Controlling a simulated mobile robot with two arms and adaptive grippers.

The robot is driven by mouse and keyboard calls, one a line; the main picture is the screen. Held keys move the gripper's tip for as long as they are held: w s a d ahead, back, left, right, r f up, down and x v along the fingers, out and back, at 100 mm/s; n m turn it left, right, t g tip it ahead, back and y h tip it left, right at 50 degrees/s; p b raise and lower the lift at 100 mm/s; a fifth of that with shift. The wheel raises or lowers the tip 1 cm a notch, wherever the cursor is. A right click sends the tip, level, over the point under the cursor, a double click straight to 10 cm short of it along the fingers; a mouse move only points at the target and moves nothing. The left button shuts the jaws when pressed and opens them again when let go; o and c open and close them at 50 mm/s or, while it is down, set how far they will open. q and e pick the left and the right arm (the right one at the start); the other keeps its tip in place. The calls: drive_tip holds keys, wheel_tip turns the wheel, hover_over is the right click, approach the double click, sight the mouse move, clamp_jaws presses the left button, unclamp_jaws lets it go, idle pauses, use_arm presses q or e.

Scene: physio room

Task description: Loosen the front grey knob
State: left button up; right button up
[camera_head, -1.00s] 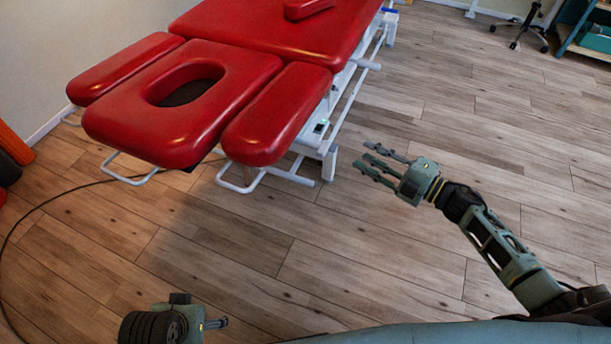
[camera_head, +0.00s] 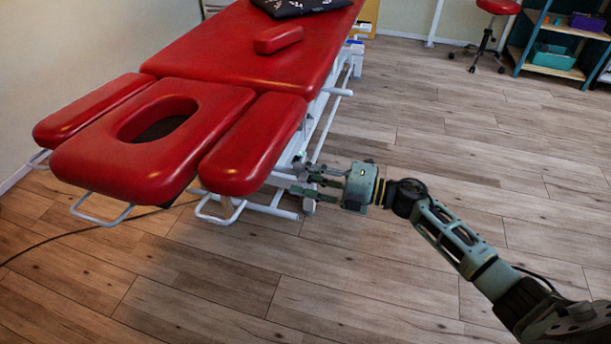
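A red treatment table (camera_head: 240,60) with a face-hole headrest (camera_head: 90,160) and two side armrests stands at the left. My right gripper (camera_head: 303,180) is beside the table's white frame, just right of the near armrest (camera_head: 255,145). No grey knob shows clearly. My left gripper is out of view.
White tube handles (camera_head: 103,218) stick out below the headrest and armrest. A dark cable (camera_head: 90,232) runs across the wooden floor. A red stool (camera_head: 497,8) and a shelf (camera_head: 560,50) stand far right. The floor in front and right is clear.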

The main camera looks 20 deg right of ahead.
drive_tip(key=shift+c, duration=0.4)
clamp_jaws()
